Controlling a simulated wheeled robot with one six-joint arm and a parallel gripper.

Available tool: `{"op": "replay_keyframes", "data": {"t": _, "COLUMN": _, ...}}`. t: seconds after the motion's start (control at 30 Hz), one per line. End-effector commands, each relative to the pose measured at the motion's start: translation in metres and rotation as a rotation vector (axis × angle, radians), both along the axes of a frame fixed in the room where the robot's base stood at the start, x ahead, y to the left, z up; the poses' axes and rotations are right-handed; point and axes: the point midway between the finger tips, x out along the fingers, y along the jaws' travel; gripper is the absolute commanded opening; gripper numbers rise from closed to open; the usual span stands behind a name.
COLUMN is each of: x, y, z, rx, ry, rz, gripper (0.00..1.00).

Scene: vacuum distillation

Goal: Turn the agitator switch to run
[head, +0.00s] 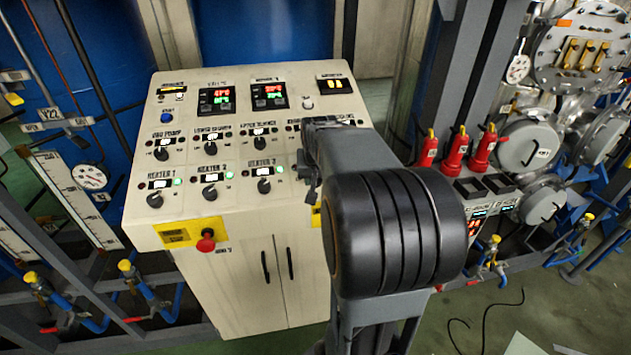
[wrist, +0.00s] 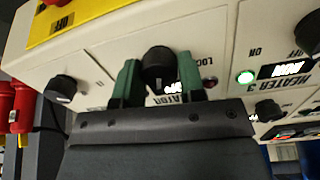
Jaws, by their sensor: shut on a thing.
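I cannot read which position the knob points to. In the head view my gripper (head: 308,172) is at the right part of the panel (head: 141,200), and my arm hides the agitator switch there.
The heater 3 knob (head: 264,186) sits to the left, with a green lamp (wrist: 245,77) beside its display. Another black knob (wrist: 61,88) is on the other side. A red stop button (head: 206,242) is on the panel's front.

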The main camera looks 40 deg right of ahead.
Motion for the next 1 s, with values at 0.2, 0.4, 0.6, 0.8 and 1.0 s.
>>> {"op": "replay_keyframes", "data": {"t": 0.2, "x": 0.0004, "y": -0.0002, "z": -0.0025, "rx": 0.067, "ry": -0.033, "rz": -0.189, "gripper": 0.13}}
{"op": "replay_keyframes", "data": {"t": 0.4, "x": 0.0003, "y": -0.0002, "z": -0.0020, "rx": 0.126, "ry": -0.062, "rz": -0.355, "gripper": 0.13}}
{"op": "replay_keyframes", "data": {"t": 0.6, "x": 0.0006, "y": -0.0002, "z": -0.0012, "rx": 0.175, "ry": -0.085, "rz": -0.492, "gripper": 0.13}}
{"op": "replay_keyframes", "data": {"t": 0.8, "x": 0.0004, "y": -0.0001, "z": -0.0008, "rx": 0.211, "ry": -0.101, "rz": -0.591, "gripper": 0.13}}
{"op": "replay_keyframes", "data": {"t": 1.0, "x": 0.0006, "y": 0.0000, "z": -0.0002, "rx": 0.232, "ry": -0.112, "rz": -0.648, "gripper": 0.13}}
